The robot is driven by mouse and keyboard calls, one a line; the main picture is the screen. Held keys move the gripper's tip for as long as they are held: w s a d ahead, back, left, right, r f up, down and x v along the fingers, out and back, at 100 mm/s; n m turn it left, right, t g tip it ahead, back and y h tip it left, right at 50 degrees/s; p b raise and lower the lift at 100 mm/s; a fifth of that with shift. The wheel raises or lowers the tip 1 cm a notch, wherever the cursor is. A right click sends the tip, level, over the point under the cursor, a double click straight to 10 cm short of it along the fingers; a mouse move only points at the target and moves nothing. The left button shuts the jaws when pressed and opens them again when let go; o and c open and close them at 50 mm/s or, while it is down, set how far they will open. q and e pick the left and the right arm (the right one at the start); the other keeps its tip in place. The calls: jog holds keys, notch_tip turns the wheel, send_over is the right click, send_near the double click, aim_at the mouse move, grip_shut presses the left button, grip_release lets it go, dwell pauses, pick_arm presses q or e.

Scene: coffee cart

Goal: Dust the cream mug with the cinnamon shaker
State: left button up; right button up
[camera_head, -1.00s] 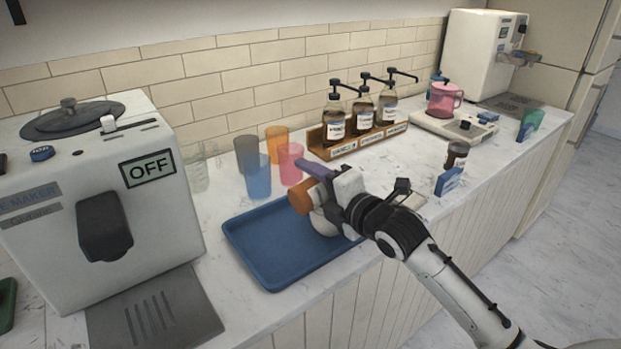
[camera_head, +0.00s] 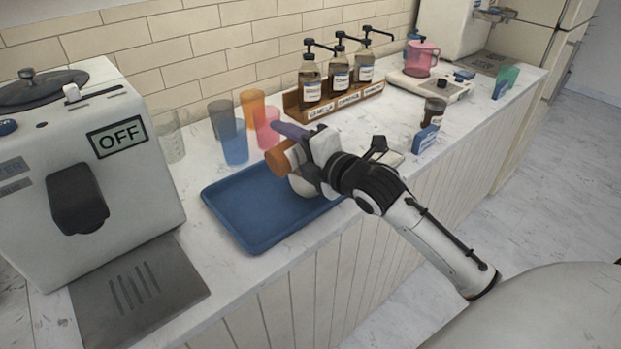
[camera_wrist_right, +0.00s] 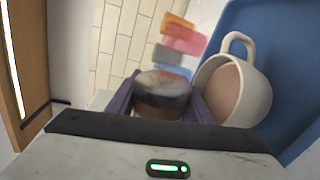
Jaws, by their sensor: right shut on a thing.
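The cinnamon shaker (camera_head: 281,158), with an orange-brown end, is held tilted in my right gripper (camera_head: 289,143), above the cream mug (camera_head: 301,186). In the right wrist view the shaker (camera_wrist_right: 162,92) sits between the purple fingers of the right gripper (camera_wrist_right: 165,100), its round end facing away. The cream mug (camera_wrist_right: 262,100) stands beside it in that view, with brown drink inside and its handle at the top. The mug is on the blue tray (camera_head: 250,232) and is partly hidden by the gripper in the head view. My left gripper is not in view.
Several coloured cups, including a blue one (camera_head: 235,150), stand behind the tray. A wooden rack (camera_head: 345,105) of syrup bottles is further back. A white machine marked OFF (camera_head: 120,190) stands at left. A dark jar (camera_head: 433,112) and blue sign (camera_head: 425,140) are to the right.

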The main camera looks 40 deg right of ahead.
jog(key=shift+r+n+p, duration=0.25)
jog(key=shift+n+p, duration=0.05)
jog(key=shift+p, duration=0.05)
dwell(0.3)
jog(key=shift+d+r+n, duration=0.1)
jog(key=shift+r+n, duration=0.1)
jog(key=shift+n, duration=0.3)
jog(key=shift+p, duration=0.3)
jog(key=shift+r+n+h, duration=0.1)
jog(key=shift+n+h, duration=0.2)
jog(key=shift+d+r+n, duration=0.2)
jog(key=shift+r+n, duration=0.1)
jog(key=shift+n, duration=0.5)
jog(key=shift+r, duration=0.1)
jog(key=shift+d+r+n, duration=0.15)
jog(key=shift+r+n, duration=0.15)
jog(key=shift+n, duration=0.7)
